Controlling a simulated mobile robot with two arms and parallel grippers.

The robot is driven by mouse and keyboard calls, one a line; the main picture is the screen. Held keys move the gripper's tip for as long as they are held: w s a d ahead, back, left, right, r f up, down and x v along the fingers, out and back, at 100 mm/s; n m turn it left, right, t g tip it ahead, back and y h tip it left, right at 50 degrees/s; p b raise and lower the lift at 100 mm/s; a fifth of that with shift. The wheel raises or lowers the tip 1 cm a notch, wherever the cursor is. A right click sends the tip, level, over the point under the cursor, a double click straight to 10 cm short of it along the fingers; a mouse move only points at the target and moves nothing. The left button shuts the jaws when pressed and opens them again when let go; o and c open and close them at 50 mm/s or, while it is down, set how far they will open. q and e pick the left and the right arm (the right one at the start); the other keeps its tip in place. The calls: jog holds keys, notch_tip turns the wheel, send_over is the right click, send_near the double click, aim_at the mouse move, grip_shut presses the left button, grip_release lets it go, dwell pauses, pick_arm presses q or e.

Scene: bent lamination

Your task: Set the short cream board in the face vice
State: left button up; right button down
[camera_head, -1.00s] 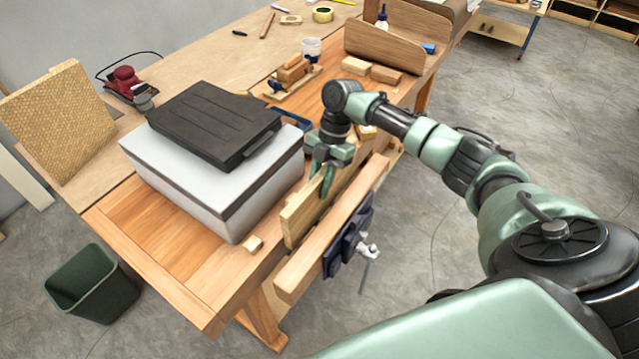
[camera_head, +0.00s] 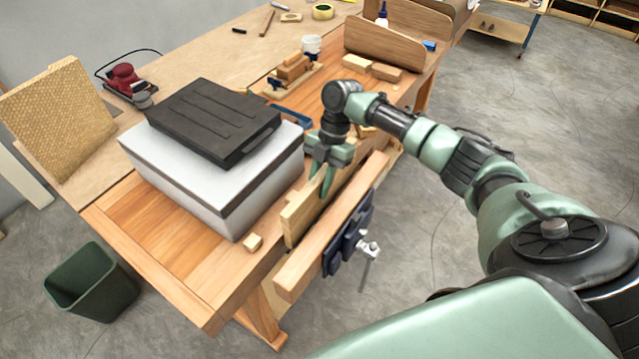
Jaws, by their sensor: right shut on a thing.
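The short cream board (camera_head: 300,218) stands on its long edge in the gap of the face vice, between the bench edge and the vice's wooden jaw (camera_head: 318,250). Its top edge shows above the jaw; its lower part is hidden. My right gripper (camera_head: 326,188) points down from above and is shut on the board's top edge. The vice's dark metal body (camera_head: 346,242) and handle (camera_head: 369,252) hang on the outer side of the jaw. Whether the jaw touches the board, I cannot tell. My left gripper is not in view.
A white box with a black case (camera_head: 215,120) on top fills the near bench, close left of the vice. A green bin (camera_head: 92,283) stands on the floor. Wood pieces and a curved wooden form (camera_head: 385,48) sit farther back.

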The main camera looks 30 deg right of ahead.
jog(key=shift+f+b, duration=1.2)
jog(key=shift+f, duration=0.8)
dwell(1.6)
jog(key=c, duration=1.2)
grip_release()
jog(key=shift+o, duration=0.2)
jog(key=o, duration=0.4)
jog(key=shift+s, duration=0.1)
